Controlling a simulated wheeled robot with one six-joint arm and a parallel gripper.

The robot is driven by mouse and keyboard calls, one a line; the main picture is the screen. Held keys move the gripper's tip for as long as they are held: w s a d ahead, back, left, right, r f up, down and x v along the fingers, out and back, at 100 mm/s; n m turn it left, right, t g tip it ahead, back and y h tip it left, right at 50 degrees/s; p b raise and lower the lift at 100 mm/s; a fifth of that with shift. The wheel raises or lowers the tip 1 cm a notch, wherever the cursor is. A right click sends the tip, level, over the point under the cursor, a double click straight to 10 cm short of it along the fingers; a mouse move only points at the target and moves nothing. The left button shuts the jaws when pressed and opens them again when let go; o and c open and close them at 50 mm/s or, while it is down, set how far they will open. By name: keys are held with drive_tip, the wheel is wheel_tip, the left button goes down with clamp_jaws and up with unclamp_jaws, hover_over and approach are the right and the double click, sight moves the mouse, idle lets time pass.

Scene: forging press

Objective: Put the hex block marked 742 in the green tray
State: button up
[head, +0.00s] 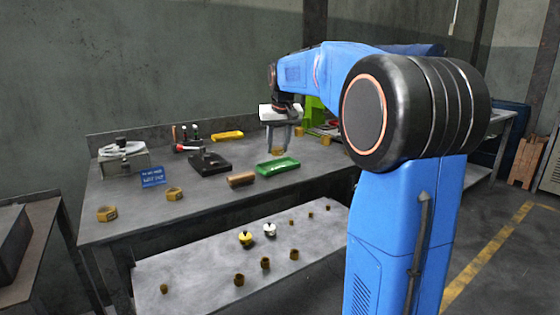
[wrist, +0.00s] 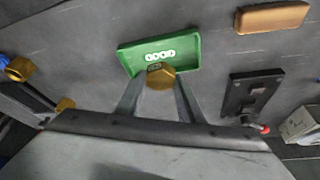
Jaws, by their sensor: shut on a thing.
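My gripper (head: 278,148) is shut on a brass-coloured hex block (head: 278,152) and holds it above the bench. In the wrist view the block (wrist: 160,77) sits between the two fingertips (wrist: 159,84), with a small mark on it that I cannot read. The green tray (head: 280,171) lies on the bench just below and in front of the block in the head view. In the wrist view the tray (wrist: 188,57) has a white label inside, and the block overlaps its lower edge. I see no block in the tray.
A brown block (head: 241,180) and a black fixture (head: 209,163) lie left of the tray. Several other hex pieces, such as one (head: 107,213) at the bench's left, stand about. A yellow tray (head: 227,135) lies at the back. A lower shelf (head: 200,285) holds small parts.

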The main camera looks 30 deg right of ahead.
sight(278, 155)
drive_tip(key=shift+f, duration=2.5)
drive_tip(key=o, duration=1.3)
drive_tip(key=shift+f, duration=0.1)
drive_tip(key=v, duration=1.2)
drive_tip(key=shift+s+a, duration=0.1)
